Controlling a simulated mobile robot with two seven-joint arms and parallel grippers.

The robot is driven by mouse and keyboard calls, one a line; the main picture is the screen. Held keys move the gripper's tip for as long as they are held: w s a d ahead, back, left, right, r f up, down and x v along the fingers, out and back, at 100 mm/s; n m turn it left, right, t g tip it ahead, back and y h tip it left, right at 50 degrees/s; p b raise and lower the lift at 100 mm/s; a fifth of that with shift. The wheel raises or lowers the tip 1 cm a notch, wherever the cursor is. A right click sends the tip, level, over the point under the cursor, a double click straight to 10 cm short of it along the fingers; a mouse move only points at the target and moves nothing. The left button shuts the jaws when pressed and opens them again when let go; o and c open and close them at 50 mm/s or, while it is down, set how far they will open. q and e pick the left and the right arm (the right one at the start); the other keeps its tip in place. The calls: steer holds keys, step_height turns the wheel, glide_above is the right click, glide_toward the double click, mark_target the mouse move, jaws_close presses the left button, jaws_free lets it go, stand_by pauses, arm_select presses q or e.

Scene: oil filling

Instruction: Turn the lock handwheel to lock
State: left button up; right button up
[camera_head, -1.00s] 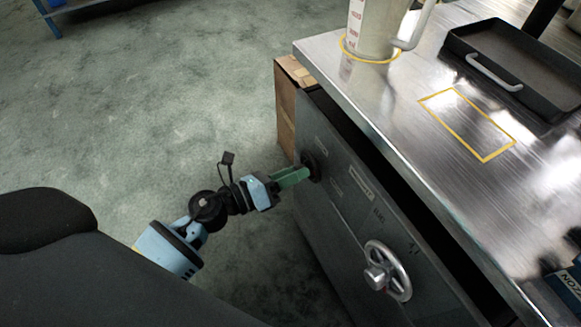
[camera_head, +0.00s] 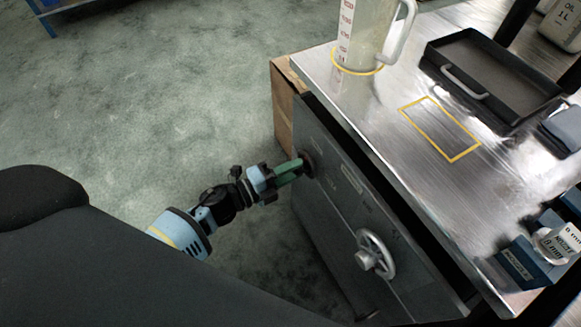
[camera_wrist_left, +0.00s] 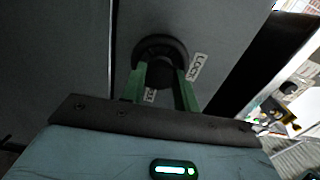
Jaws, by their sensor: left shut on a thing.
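The lock handwheel (camera_head: 310,163) is a small black round knob on the front of the dark grey cabinet (camera_head: 335,215), near its far end. It also shows in the left wrist view (camera_wrist_left: 160,45), beside a white label (camera_wrist_left: 198,67) reading LOCK. A second small label, partly hidden, sits below the knob. My left gripper (camera_head: 298,168) has green fingers that reach the knob. In the left wrist view the fingers (camera_wrist_left: 160,75) lie on both sides of the knob's middle, shut on it. My right gripper is not in view.
A larger silver handwheel (camera_head: 375,253) sits nearer on the same cabinet front. On the metal tabletop (camera_head: 400,160) are a measuring jug (camera_head: 362,35), a black tray (camera_head: 490,75) and blue blocks (camera_head: 530,265). The floor left of the cabinet is clear.

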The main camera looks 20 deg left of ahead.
arm_select(q)
steer(key=shift+n+p, duration=0.3)
steer(key=shift+n, duration=0.3)
steer(key=o, duration=1)
steer(key=shift+c, duration=0.2)
steer(key=shift+s+a, duration=0.1)
steer(key=v, duration=0.7)
steer(key=shift+s+a+p, duration=0.2)
steer(key=shift+s+p, duration=0.05)
steer(key=shift+p, duration=0.1)
